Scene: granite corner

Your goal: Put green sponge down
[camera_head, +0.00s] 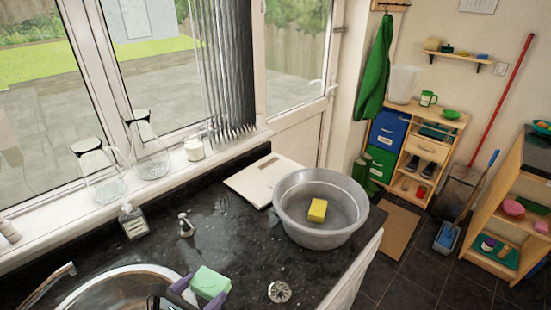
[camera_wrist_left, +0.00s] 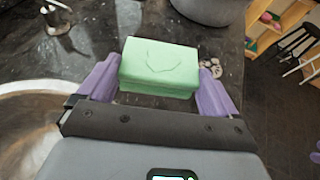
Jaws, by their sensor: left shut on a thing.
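A pale green sponge (camera_head: 209,282) is held between the purple fingers of my left gripper (camera_head: 202,292), at the bottom of the head view. In the left wrist view the sponge (camera_wrist_left: 160,66) sits between the two purple fingertips (camera_wrist_left: 158,86), with its broad face toward the camera. The gripper is shut on it. It is by the right rim of the round metal sink (camera_head: 105,288), over the dark granite counter (camera_head: 235,252). I cannot tell whether the sponge touches the counter. My right gripper is not in view.
A grey basin (camera_head: 352,238) holding a yellow sponge (camera_head: 317,210) stands at the counter's right. Bare counter lies between these.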

